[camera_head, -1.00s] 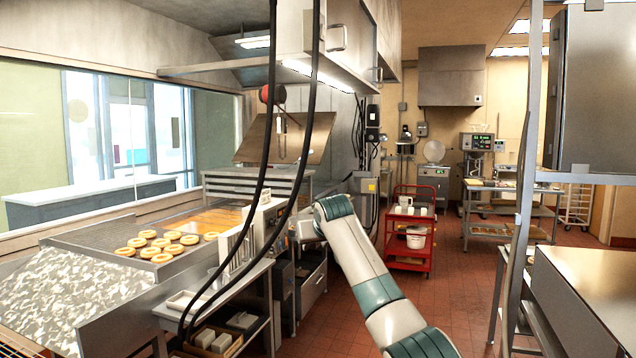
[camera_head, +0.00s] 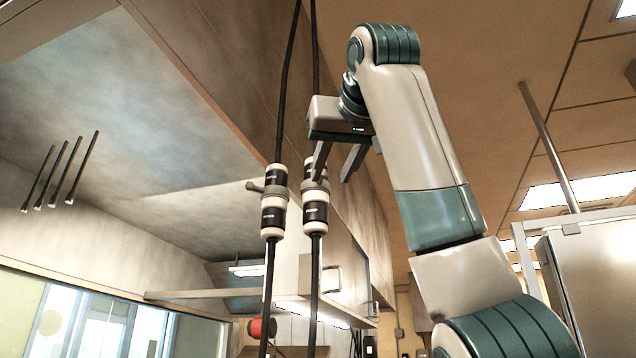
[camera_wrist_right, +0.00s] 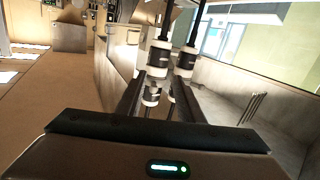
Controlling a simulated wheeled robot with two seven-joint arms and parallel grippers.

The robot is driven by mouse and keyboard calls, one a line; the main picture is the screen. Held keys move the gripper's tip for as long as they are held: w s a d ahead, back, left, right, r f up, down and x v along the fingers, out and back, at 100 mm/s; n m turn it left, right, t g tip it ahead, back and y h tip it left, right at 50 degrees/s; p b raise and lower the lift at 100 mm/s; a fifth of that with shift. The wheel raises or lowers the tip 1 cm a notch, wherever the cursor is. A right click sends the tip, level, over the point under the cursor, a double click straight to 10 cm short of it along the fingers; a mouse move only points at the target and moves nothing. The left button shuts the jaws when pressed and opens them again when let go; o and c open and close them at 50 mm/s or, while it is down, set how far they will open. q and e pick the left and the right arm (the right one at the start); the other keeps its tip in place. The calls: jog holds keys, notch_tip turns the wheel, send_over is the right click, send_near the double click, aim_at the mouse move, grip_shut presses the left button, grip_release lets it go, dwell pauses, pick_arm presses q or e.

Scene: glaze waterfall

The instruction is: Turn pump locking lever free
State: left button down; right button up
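Two black hoses hang from above, each with a white-and-black coupling. The left coupling (camera_head: 273,205) has a dark collar with a short lever (camera_head: 255,187) sticking out to the left. The right coupling (camera_head: 316,208) has a similar collar; a lever on it is not clear to see. The printed labels are too small to read, so I cannot tell which line is the pump's. My right gripper (camera_head: 332,179) is open, its fingers pointing down beside the right coupling. In the right wrist view both couplings (camera_wrist_right: 159,58) show ahead, beyond the spread fingers. Contact is not clear. My left gripper is out of view.
A metal hood (camera_head: 130,110) spans the upper left, with several dark rods (camera_head: 74,170) hanging under it. A metal post (camera_head: 548,140) and a steel unit (camera_head: 590,275) stand at the right.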

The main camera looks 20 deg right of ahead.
aim_at(323, 173)
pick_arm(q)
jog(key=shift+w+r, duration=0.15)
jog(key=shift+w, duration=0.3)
pick_arm(e)
jog(key=s+r, duration=0.4)
jog(key=s, duration=0.4)
jog(key=shift+a+r+t, duration=0.15)
jog(key=shift+r+t, duration=0.1)
jog(key=shift+t, duration=0.15)
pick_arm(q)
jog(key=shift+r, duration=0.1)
pick_arm(e)
jog(key=shift+w, duration=0.15)
